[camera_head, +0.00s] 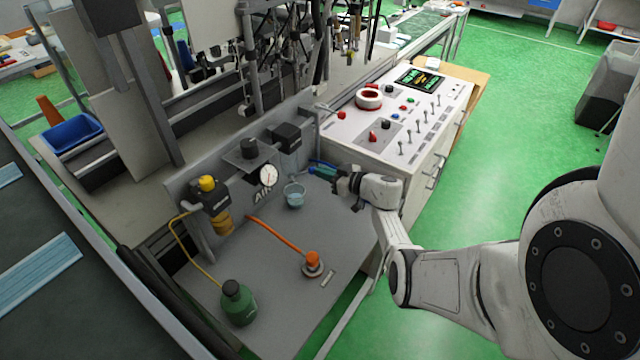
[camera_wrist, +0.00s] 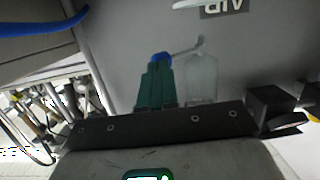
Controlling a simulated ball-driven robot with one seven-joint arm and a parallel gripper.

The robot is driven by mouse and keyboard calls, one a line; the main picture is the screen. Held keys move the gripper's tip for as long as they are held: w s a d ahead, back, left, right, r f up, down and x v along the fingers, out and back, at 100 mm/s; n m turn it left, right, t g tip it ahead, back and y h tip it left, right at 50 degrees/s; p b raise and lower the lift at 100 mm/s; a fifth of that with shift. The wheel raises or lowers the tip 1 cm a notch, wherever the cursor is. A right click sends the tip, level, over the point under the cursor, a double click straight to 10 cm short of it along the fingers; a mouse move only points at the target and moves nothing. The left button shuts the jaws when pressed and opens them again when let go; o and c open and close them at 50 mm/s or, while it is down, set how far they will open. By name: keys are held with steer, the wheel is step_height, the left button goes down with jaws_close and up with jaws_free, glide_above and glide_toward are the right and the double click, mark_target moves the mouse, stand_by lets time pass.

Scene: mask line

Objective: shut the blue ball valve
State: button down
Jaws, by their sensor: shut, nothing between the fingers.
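My gripper (camera_head: 322,172) reaches left over the grey bench from the white console's side, its green fingers closed together. In the wrist view, the closed green fingers (camera_wrist: 155,85) point at a small blue part (camera_wrist: 161,58) in front of the grey panel. This blue part looks like the handle of the blue ball valve, with a thin grey pipe running right from it. The fingertips overlap it in view; I cannot tell whether they touch it. In the head view, blue (camera_head: 317,163) shows beside the fingertips. The valve body and handle angle are mostly hidden by my gripper.
A clear bowl (camera_head: 294,194) hangs just left of my gripper. A round gauge (camera_head: 269,175) and a yellow-knobbed regulator (camera_head: 207,184) are farther left. A blue hose (camera_wrist: 45,25) crosses the wrist view's upper left. A green bottle (camera_head: 238,302) and orange hose (camera_head: 280,239) are on the bench.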

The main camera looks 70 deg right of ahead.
steer(key=w+d+n+y+b, duration=0.1)
steer(key=y+b, duration=0.1)
steer(key=b, duration=0.1)
steer(key=w+d+n+y+b, duration=0.1)
steer(key=n+y+b, duration=0.1)
steer(key=b, duration=0.2)
steer(key=w+d+n+y+b, duration=0.1)
steer(key=d+n+y+b, duration=0.1)
steer(key=y+b, duration=0.1)
steer(key=shift+w+f+b, duration=0.1)
steer(key=shift+f+b, duration=0.1)
steer(key=shift+b, duration=0.4)
steer(key=shift+w+d+r+b, duration=0.1)
steer(key=shift+w+d+b, duration=0.15)
steer(key=shift+b, duration=0.5)
steer(key=shift+w+r, duration=0.1)
steer(key=s+a+r+p, duration=0.7)
steer(key=s+a+r, duration=0.1)
steer(key=s+r, duration=0.3)
steer(key=shift+s+r, duration=0.25)
steer(key=shift+r, duration=0.65)
